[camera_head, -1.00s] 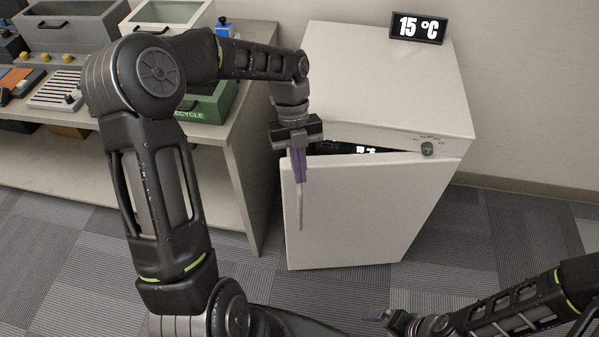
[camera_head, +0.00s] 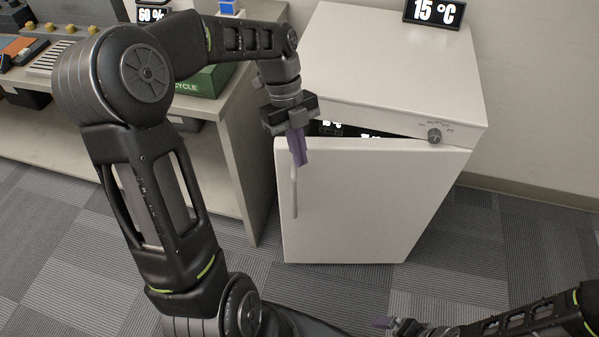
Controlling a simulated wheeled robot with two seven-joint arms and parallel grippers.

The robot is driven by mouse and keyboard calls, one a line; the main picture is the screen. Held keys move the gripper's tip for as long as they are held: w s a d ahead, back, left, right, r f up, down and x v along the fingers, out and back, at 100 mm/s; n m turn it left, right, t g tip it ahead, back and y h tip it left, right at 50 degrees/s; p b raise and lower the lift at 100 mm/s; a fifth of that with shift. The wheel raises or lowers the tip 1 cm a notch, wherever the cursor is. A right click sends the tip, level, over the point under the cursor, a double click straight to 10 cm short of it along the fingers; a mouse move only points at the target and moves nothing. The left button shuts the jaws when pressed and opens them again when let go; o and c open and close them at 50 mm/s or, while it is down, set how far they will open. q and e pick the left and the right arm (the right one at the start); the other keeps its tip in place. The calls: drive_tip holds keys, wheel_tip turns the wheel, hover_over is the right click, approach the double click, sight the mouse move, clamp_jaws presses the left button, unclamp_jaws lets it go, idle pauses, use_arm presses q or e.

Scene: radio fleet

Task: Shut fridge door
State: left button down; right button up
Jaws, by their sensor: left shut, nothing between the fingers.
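The white fridge (camera_head: 385,65) stands right of the workbench. Its door (camera_head: 365,200) is ajar, with a dark gap along the top and upper left edge, and lit displays show inside. The vertical door handle (camera_head: 294,195) is on the door's left side. My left gripper (camera_head: 299,160) is shut and empty, its purple fingers pointing down at the door's upper left, just above the handle. I cannot tell whether they touch the door. My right gripper (camera_head: 382,323) is low at the bottom of the view, in front of the fridge; its jaws are too small to read.
A temperature display (camera_head: 435,11) reading 15 °C stands on the fridge top. A knob (camera_head: 434,136) is on the fridge's front upper right. The workbench (camera_head: 237,130) with a green recycle bin (camera_head: 207,82) is at left. Grey carpet (camera_head: 465,240) is clear at right.

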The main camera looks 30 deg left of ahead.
use_arm(q)
drive_tip(key=b+x, duration=0.1)
drive_tip(key=x, duration=0.9)
drive_tip(key=shift+w+a, duration=0.3)
drive_tip(key=shift+a, duration=0.3)
drive_tip(key=shift+w+a, duration=0.25)
drive_tip(key=shift+a, duration=0.4)
drive_tip(key=shift+w+a, duration=0.3)
drive_tip(key=shift+a, duration=0.3)
use_arm(e)
drive_tip(key=shift+f, duration=0.3)
